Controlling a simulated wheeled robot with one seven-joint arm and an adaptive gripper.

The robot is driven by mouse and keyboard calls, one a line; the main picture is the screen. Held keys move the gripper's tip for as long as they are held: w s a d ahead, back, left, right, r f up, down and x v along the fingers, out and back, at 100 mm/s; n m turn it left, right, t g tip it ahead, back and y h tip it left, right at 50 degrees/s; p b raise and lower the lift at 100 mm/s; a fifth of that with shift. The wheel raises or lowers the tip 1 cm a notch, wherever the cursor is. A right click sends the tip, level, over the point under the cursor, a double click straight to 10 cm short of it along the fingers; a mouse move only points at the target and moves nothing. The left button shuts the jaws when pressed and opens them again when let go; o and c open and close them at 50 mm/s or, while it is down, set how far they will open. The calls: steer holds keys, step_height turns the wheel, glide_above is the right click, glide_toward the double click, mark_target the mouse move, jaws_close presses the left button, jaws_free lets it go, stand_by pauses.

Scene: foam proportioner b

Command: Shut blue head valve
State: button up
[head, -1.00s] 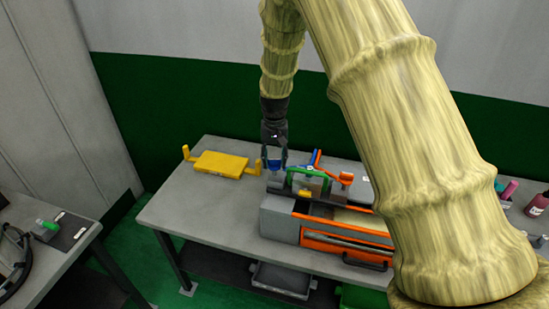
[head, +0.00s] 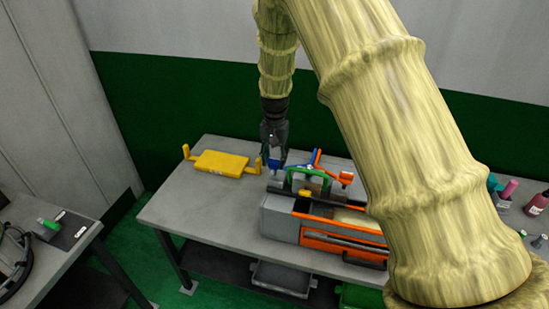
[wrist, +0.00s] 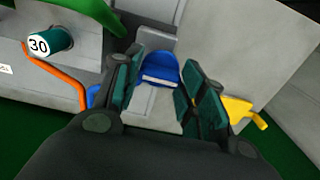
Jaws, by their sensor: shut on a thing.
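The blue head valve shows as a small blue part (head: 275,164) at the left end of the orange-and-grey unit (head: 281,222). My gripper (head: 275,160) points down at it from above, with a finger on each side. In the wrist view the rounded blue part (wrist: 162,68), with a pale strip on it, lies between the fingertips of my gripper (wrist: 165,84). My gripper is shut on it. The fingers hide its sides, and its exact turn angle is hard to tell.
A green arch handle (head: 307,173) and an orange lever (head: 345,178) stand close on the right. A yellow tray-like piece (head: 221,162) lies left of my gripper on the grey table (head: 180,213). Several bottles stand at the far right. The table's front left is clear.

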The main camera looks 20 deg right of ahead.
mark_target(275, 159)
steer(key=o, duration=1)
steer(key=shift+r, duration=0.1)
step_height(275, 159, up, 12)
stand_by(0.4)
